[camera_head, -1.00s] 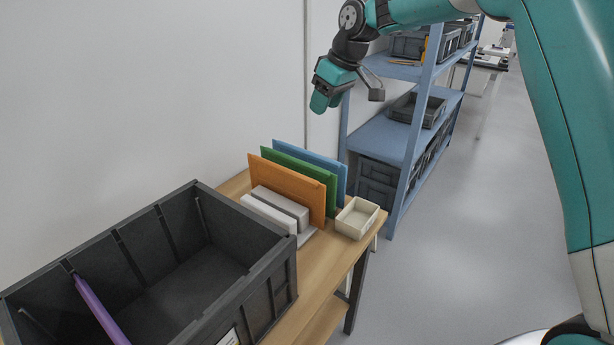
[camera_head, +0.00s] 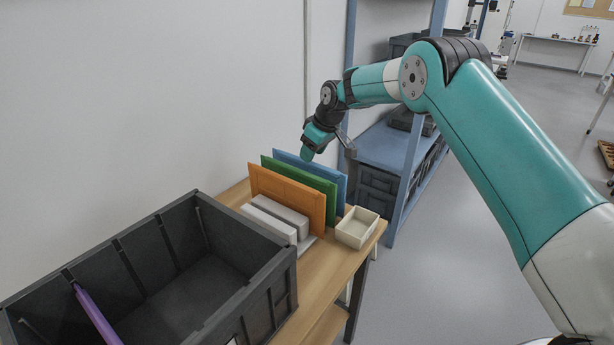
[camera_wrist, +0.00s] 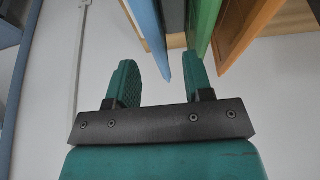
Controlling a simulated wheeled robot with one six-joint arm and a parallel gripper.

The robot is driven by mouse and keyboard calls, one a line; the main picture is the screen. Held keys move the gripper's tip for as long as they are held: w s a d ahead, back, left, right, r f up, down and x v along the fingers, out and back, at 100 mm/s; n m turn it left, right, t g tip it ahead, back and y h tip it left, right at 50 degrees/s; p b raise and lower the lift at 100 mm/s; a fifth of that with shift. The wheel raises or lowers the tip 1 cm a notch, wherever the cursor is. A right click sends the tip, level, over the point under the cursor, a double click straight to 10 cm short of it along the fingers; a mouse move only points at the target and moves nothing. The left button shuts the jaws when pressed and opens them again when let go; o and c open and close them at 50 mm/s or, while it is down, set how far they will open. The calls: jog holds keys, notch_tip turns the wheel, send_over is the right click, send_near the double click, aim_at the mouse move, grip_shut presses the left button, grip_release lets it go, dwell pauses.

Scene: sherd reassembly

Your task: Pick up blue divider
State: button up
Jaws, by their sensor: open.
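The blue divider (camera_head: 318,168) stands upright behind the green divider (camera_head: 300,182) and the orange divider (camera_head: 287,197) on the table. In the wrist view the blue divider (camera_wrist: 148,32) reaches down into the gap between my fingers, with the green divider (camera_wrist: 203,25) close to the right finger. My gripper (camera_head: 325,150) is open over the top edge of the blue divider; in the wrist view its two fingers (camera_wrist: 160,80) stand apart. Whether a finger touches a divider cannot be told.
A grey holder with light bars (camera_head: 272,220) is in front of the dividers. A small cream tray (camera_head: 356,228) sits at the right table edge. A large dark crate (camera_head: 255,280) with a purple piece (camera_head: 95,315) fills the front. A blue shelf (camera_head: 396,148) stands behind.

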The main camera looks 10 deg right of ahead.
jog(key=x, duration=0.1)
jog(key=p+x, duration=0.1)
jog(key=x, duration=0.3)
jog(key=shift+w, duration=0.3)
jog(key=shift+c, duration=0.5)
grip_shut()
